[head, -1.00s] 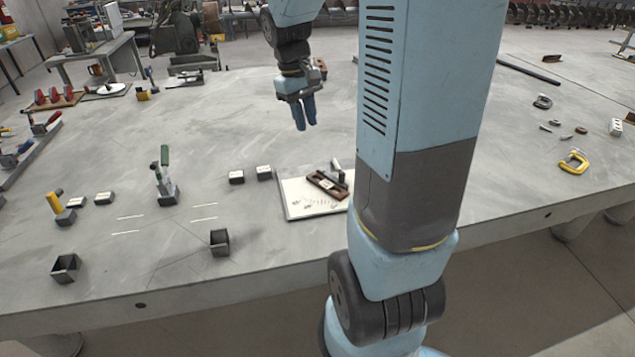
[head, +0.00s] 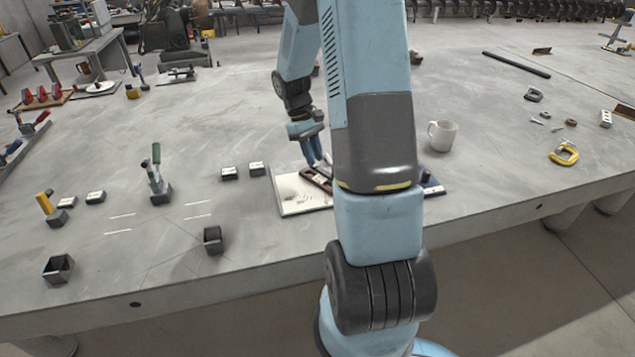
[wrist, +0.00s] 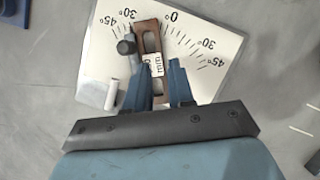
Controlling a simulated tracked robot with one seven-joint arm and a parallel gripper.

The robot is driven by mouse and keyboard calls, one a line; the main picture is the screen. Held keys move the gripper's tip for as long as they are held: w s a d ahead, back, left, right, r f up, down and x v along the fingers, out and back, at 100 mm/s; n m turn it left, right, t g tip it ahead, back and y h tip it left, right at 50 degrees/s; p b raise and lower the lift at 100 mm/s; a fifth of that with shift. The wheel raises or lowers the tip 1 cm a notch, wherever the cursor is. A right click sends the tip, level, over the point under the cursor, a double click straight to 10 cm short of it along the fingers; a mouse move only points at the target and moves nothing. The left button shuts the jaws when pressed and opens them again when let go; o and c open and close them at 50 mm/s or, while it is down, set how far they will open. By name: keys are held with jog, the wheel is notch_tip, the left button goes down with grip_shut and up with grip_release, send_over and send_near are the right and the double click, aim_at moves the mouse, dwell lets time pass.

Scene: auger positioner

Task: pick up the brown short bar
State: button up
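The brown short bar (wrist: 152,48) has a long slot and a white label. It lies on a white board with an angle scale (wrist: 205,63). In the head view the bar (head: 317,180) is partly hidden by my arm. My gripper (wrist: 161,68) points down over the bar with its two blue fingers apart. The label end of the bar shows between the fingers in the wrist view. In the head view my gripper (head: 317,164) is low over the board; I cannot tell whether the fingers touch the bar.
A dark-headed grey pin (wrist: 126,47) stands close beside the bar. A small white cylinder (wrist: 111,95) is also left of it. A white mug (head: 441,135) stands right of my arm. Small labelled blocks (head: 229,173) and a green-handled clamp (head: 155,180) are to the left.

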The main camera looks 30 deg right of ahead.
aim_at(325, 187)
jog(key=shift+x, duration=4.6)
jog(key=shift+s+d, duration=0.15)
jog(key=shift+c, duration=0.5)
grip_shut()
jog(key=shift+r, duration=0.1)
